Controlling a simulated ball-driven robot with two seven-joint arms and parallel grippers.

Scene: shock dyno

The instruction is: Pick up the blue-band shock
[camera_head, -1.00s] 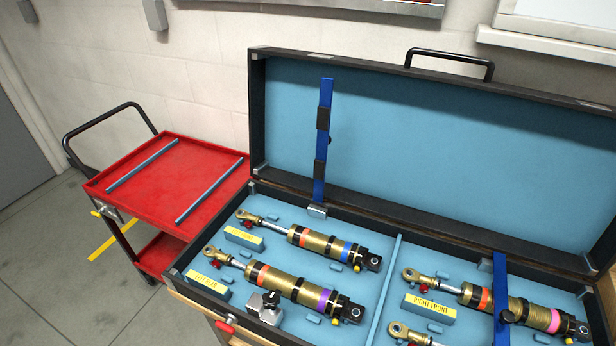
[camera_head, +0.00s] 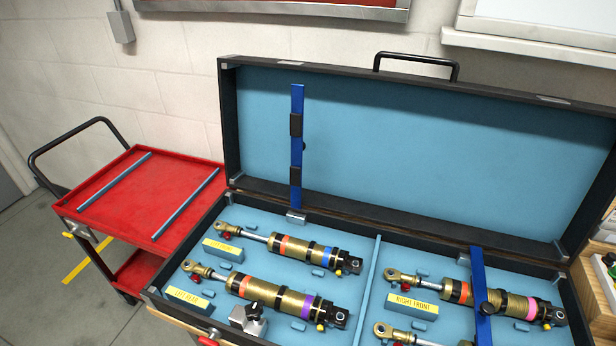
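The blue-band shock (camera_head: 300,248) lies in the upper left of the open case, in the blue foam. It has a gold body with an orange band and a blue band, a silver rod with a gold eye end at the left, and a black end at the right. Just below it lies a similar shock with a purple band (camera_head: 275,294). Neither of my grippers shows in the head view.
The black case (camera_head: 228,130) has its lid up. A blue strap (camera_head: 297,150) stands upright behind the blue-band shock; another blue strap (camera_head: 481,295) crosses the pink-band shock (camera_head: 515,304) at right. A divider (camera_head: 369,290) splits the case. A red cart (camera_head: 145,195) stands left.

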